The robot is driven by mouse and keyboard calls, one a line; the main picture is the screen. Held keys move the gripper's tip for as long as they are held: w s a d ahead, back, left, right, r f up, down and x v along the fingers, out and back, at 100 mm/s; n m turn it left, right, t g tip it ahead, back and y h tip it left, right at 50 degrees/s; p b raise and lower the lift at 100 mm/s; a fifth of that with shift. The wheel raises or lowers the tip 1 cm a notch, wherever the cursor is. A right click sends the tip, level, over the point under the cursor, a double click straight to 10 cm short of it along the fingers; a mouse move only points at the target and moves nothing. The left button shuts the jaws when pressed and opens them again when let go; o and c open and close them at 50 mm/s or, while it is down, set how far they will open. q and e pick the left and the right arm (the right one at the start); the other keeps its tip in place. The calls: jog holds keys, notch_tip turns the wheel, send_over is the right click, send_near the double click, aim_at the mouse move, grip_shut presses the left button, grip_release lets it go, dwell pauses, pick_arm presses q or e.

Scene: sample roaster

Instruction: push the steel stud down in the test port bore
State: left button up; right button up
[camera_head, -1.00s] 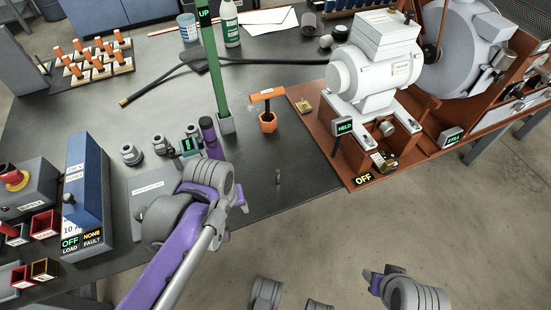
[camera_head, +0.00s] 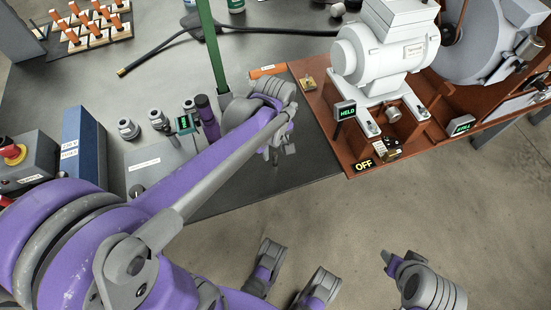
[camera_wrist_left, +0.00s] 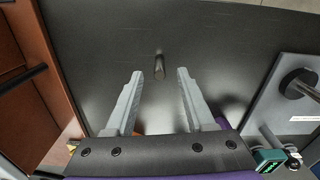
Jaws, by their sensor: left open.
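The steel stud (camera_wrist_left: 159,66) is a small dark grey post rising from the dark bench top in the left wrist view. It shows between and slightly beyond my left fingertips, with a gap on both sides. My left gripper (camera_head: 277,156) points down near the front edge of the bench in the head view. In the left wrist view its two grey fingers (camera_wrist_left: 160,76) are apart with nothing between them. In the head view I cannot pick out the stud from my left gripper, and the bore around its foot cannot be made out.
A green post (camera_head: 212,50) and a purple-black cylinder (camera_head: 207,116) stand behind my left wrist. An orange handle (camera_head: 267,71) is partly hidden beyond it. The brown roaster base (camera_head: 325,130) is to the right. A grey panel (camera_wrist_left: 292,95) lies beside the stud.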

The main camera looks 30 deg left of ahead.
aim_at(275, 159)
pick_arm(q)
notch_tip(275, 159, down, 3)
jog(key=shift+r+b, duration=0.1)
jog(key=shift+b, duration=0.2)
grip_shut()
